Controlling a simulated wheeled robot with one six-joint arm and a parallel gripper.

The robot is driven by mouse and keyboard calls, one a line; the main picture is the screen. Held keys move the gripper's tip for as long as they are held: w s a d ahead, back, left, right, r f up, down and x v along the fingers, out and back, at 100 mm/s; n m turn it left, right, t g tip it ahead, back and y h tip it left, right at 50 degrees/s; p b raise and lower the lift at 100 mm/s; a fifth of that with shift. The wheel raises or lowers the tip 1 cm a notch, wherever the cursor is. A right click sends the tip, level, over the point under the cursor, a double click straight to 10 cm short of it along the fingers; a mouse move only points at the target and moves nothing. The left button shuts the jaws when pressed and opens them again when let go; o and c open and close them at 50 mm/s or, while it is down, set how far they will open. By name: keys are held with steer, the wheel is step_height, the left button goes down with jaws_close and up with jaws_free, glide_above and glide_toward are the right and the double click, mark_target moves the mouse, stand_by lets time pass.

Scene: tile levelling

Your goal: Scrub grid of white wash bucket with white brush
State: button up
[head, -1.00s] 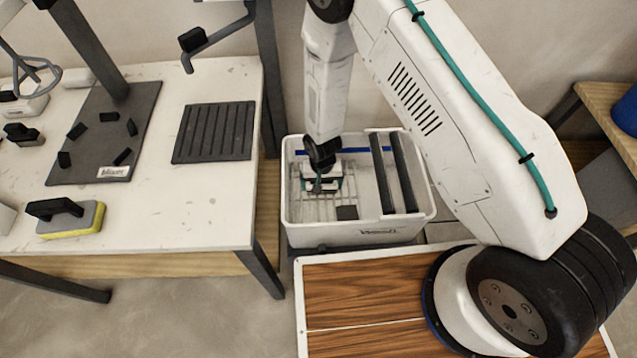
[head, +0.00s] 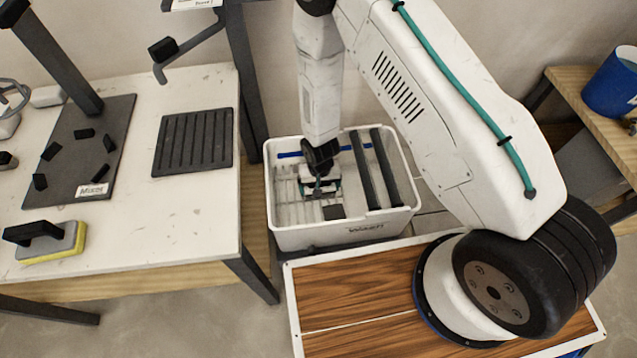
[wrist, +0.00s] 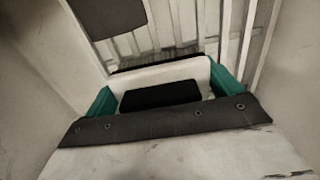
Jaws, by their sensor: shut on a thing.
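The white wash bucket (head: 345,236) stands on the floor between the bench and my base. Its pale slatted grid (head: 287,192) lies inside on the left, and slats also show in the wrist view (wrist: 188,22). My gripper (head: 320,184) is down inside the bucket, over the grid. Its green-edged fingers are shut on the white brush (wrist: 165,73), which has a black block on its near side. The brush's lower edge is at the slats, but bristle contact is hidden.
Two dark bars (head: 372,170) cross the bucket's right half. A small dark patch (head: 334,212) lies at the grid's front. The bench (head: 190,215) at left holds a ribbed dark mat (head: 194,141) and a yellow-grey sponge float (head: 52,243). A blue bucket (head: 610,83) stands far right.

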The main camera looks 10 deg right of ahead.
mark_target(296, 210)
steer(key=shift+s, duration=1.1)
steer(key=shift+s+a, duration=0.1)
steer(key=shift+s, duration=1.6)
steer(key=shift+a, duration=0.2)
steer(key=shift+w+a+f, duration=0.1)
steer(key=shift+w+a, duration=0.05)
steer(key=shift+a, duration=1.8)
steer(key=shift+w+a, duration=0.1)
steer(key=shift+a, duration=1.85)
steer(key=shift+s+d, duration=0.1)
steer(key=shift+d, duration=4.05)
steer(key=shift+a, duration=4.15)
